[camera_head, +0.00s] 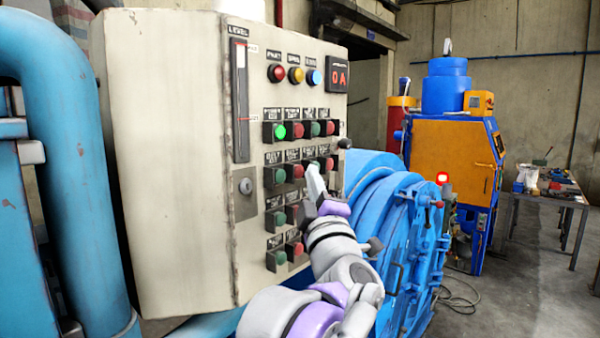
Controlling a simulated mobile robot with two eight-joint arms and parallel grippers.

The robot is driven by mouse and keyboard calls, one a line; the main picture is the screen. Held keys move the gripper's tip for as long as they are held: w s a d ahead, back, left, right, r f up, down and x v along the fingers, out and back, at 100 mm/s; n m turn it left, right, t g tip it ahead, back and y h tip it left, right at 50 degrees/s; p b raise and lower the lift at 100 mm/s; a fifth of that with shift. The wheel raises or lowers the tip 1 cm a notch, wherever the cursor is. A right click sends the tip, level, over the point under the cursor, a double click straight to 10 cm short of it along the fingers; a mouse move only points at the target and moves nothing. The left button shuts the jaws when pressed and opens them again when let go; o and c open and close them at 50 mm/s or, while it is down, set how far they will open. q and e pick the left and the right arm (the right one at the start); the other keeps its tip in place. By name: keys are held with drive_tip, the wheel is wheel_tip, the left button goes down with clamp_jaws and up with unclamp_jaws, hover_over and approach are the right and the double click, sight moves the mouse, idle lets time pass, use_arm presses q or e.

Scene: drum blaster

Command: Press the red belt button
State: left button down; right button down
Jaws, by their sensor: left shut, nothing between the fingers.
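The beige control panel (170,150) fills the left and middle of the head view. Its front has rows of small green and red buttons with dark labels. In the second row, under a label that seems to read "BELT", there is a green button (279,176) and a red button (298,171) to its right. My left gripper (314,182) is shut and empty, just right of and slightly below that red button. Its tips overlap the panel face in the picture; I cannot tell whether they touch. It partly hides the buttons behind it. My right gripper is not in view.
A lit green button (279,132) is in the top row, with a red display (339,77) above. A keyed lock plate (245,186) is at left. A blue drum machine (385,205) stands close behind my arm. An orange cabinet (455,160) and table (550,190) stand farther right.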

use_arm(q)
drive_tip(key=s+d, duration=0.1)
drive_tip(key=d, duration=0.1)
drive_tip(key=s+d, duration=0.2)
idle(0.4)
idle(0.7)
drive_tip(key=s+a+f+m+g+h, duration=0.25)
drive_tip(key=f+m, duration=0.25)
drive_tip(key=f, duration=0.5)
drive_tip(key=s+a+f+m+g+h, duration=0.1)
drive_tip(key=s+f+m+g+h, duration=0.2)
drive_tip(key=f+m, duration=0.45)
drive_tip(key=s+a+f+m+g+h, duration=0.1)
drive_tip(key=a+f+m+g+h, duration=0.3)
drive_tip(key=f, duration=0.7)
drive_tip(key=s+a+f+g+y, duration=0.2)
drive_tip(key=s+a+f, duration=0.3)
drive_tip(key=s+f, duration=0.3)
drive_tip(key=s+a+f+g+y, duration=0.1)
drive_tip(key=s+a+f+g, duration=0.3)
drive_tip(key=f, duration=1.2)
drive_tip(key=s+a, duration=0.1)
drive_tip(key=s, duration=0.3)
drive_tip(key=shift+s+a+m+y, duration=0.25)
drive_tip(key=shift+m+y, duration=0.1)
drive_tip(key=shift+f+g, duration=0.1)
drive_tip(key=shift+g, duration=0.15)
